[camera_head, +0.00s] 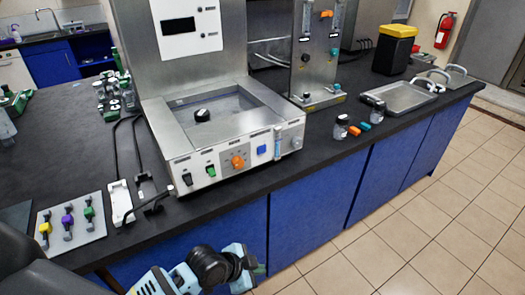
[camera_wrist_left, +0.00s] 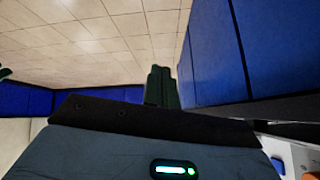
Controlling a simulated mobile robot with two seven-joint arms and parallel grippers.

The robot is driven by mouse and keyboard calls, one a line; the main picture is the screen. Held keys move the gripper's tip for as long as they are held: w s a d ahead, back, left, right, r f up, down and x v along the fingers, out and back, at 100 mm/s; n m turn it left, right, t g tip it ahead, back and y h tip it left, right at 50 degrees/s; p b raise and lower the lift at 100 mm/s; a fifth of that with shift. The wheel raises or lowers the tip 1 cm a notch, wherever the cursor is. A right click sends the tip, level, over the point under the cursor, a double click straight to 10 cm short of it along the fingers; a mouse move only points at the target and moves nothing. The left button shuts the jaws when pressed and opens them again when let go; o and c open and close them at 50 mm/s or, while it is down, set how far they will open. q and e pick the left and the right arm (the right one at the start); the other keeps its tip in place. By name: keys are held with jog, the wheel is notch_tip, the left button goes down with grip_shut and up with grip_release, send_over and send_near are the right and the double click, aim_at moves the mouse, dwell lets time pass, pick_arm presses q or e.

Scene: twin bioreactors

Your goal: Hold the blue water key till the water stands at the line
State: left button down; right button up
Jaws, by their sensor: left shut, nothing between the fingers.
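The blue water key (camera_head: 262,150) is a small square on the white front panel of the steel bath unit (camera_head: 180,140). A blue patch on a white panel, likely this key, shows at the lower right of the left wrist view (camera_wrist_left: 278,165). The bath's basin (camera_head: 228,106) holds a round black knob or float; I cannot make out a water level or line. My left gripper (camera_head: 259,269) is low in front of the blue cabinets, below and apart from the key. Its dark fingers (camera_wrist_left: 162,86) are together and empty. My right gripper is not in view.
An orange knob (camera_head: 237,161), a green switch (camera_head: 211,171) and a black switch (camera_head: 187,179) share the panel. Jars and coloured blocks stand right of the unit, before a steel tray (camera_head: 400,96). A plate with coloured valves (camera_head: 69,228) lies left. The tiled floor in front is clear.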

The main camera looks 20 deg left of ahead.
pick_arm(q)
jog(key=s+a+f+n+t+y, duration=0.1)
jog(key=s+a+f+n, duration=0.1)
jog(key=s, duration=0.4)
jog(key=s+a+f+n+t+y, duration=0.1)
jog(key=s+a+f+n, duration=0.1)
jog(key=s+n, duration=0.2)
jog(key=s+a+f+n+t+y, duration=0.1)
jog(key=s+a+f+n, duration=0.1)
jog(key=s, duration=0.7)
jog(key=shift+s+a+f+n, duration=0.3)
jog(key=shift+f+n, duration=0.15)
jog(key=shift+n, duration=0.35)
